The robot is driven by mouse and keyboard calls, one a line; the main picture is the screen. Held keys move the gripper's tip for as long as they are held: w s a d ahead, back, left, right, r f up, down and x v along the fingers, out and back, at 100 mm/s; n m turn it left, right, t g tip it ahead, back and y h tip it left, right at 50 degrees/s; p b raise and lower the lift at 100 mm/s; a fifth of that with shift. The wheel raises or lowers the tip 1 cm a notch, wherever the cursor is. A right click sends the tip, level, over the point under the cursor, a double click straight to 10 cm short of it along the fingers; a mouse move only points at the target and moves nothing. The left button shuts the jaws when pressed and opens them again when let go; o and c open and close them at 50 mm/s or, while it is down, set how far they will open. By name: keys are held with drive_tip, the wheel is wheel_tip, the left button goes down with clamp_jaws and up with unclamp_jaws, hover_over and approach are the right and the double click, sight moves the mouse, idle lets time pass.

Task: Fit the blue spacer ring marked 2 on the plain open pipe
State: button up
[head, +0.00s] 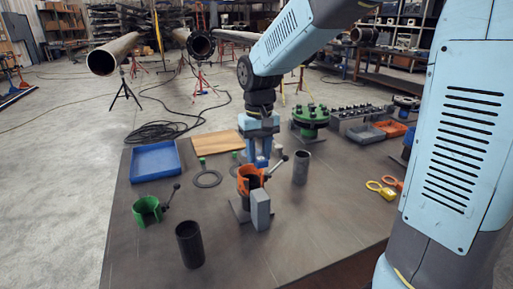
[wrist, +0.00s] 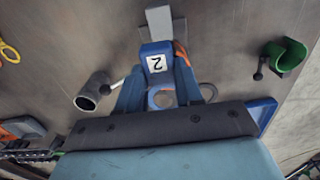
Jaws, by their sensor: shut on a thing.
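The blue spacer ring's block with a white label "2" (wrist: 157,63) sits between my gripper's fingers in the wrist view. A blue curved edge shows just below the block, partly hidden by the gripper. My gripper (head: 262,158) is shut on it, pointing down at the orange clamp (head: 250,177) on the table. I cannot tell whether the ring touches that clamp. A plain open pipe (head: 115,53) lies raised at the back left of the head view, its open end facing me, well apart from my gripper.
A second pipe with a dark flanged end (head: 200,44) is right of the plain one. The table holds a blue tray (head: 155,161), a green clamp (head: 148,210), a black tube (head: 189,244), a grey tube (head: 301,167) and a green flange (head: 310,120). Tripod stands and cables occupy the floor.

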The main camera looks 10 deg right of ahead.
sight(257, 166)
drive_tip(key=shift+s+a+f, duration=0.1)
drive_tip(key=shift+a+f, duration=0.05)
drive_tip(key=shift+f, duration=0.95)
drive_tip(key=shift+a+f, duration=0.1)
drive_tip(key=shift+f, duration=1)
drive_tip(key=shift+s, duration=0.2)
drive_tip(key=shift+f, duration=1.65)
drive_tip(key=shift+f, duration=0.45)
drive_tip(key=o, duration=1.2)
drive_tip(key=shift+r, duration=0.1)
wheel_tip(257, 166, up, 22)
drive_tip(key=shift+r, duration=0.25)
